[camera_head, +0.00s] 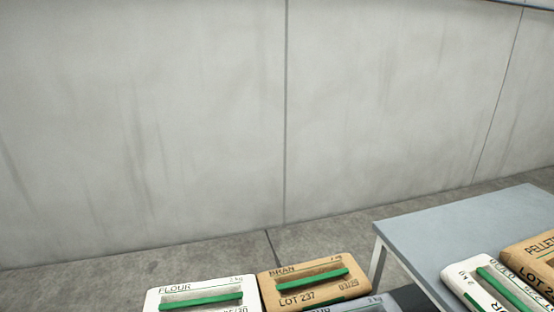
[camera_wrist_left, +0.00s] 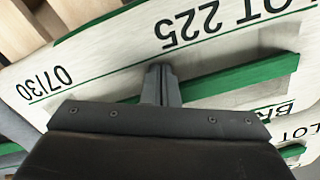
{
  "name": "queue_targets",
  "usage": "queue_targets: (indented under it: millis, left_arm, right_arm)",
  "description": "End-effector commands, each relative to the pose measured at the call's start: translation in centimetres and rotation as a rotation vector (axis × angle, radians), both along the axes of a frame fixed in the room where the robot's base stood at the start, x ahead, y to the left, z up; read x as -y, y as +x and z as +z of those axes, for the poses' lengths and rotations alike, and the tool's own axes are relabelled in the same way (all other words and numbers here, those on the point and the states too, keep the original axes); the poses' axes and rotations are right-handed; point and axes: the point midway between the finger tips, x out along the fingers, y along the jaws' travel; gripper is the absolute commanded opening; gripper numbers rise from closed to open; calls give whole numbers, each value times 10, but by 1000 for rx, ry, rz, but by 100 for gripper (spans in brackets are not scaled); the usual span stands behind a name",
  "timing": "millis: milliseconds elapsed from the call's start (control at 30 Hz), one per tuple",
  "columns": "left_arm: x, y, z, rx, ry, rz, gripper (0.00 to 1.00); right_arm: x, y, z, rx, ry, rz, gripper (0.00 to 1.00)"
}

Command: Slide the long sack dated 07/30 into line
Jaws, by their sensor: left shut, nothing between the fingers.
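The white sack dated 07/30 (camera_wrist_left: 105,62) fills most of the left wrist view. It bears LOT 225, seen upside down, and green bands. It lies at a slant in that view, and its lower part is hidden behind my gripper. My left gripper (camera_wrist_left: 161,70) is shut and empty, with its fingertips over the middle of this sack. I cannot tell whether they touch it. I cannot pick out this sack in the head view. My right gripper is in neither view.
Wooden slats (camera_wrist_left: 22,28) show beside the sack. In the head view, a white flour sack (camera_head: 165,300) and a brown bran sack (camera_head: 267,283) lie side by side at the bottom. A grey table (camera_head: 470,225) at right carries a white sack (camera_head: 460,280) and a pellets sack (camera_head: 522,252).

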Motion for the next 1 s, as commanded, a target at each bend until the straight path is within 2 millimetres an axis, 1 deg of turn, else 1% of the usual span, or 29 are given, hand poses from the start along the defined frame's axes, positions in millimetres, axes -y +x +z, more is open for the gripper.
queue_targets:
  millis: [33, 267, 500, 867, 1000]
  left_arm:
    - [-4, -1, 2, -3, 3, 1, 0]
    - [-18, -4, 4, -3, 2, 1, 0]
    - [-30, -6, 5, -2, 1, 0, 0]
    - [-32, -6, 5, 0, 0, -1, 0]
    - [-30, -11, 6, -1, 0, -1, 0]
  right_arm:
    - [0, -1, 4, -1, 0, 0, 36]
    - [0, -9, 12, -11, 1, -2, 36]
    - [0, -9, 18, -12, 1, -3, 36]
    - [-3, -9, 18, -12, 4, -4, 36]
    - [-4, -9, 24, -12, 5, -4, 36]
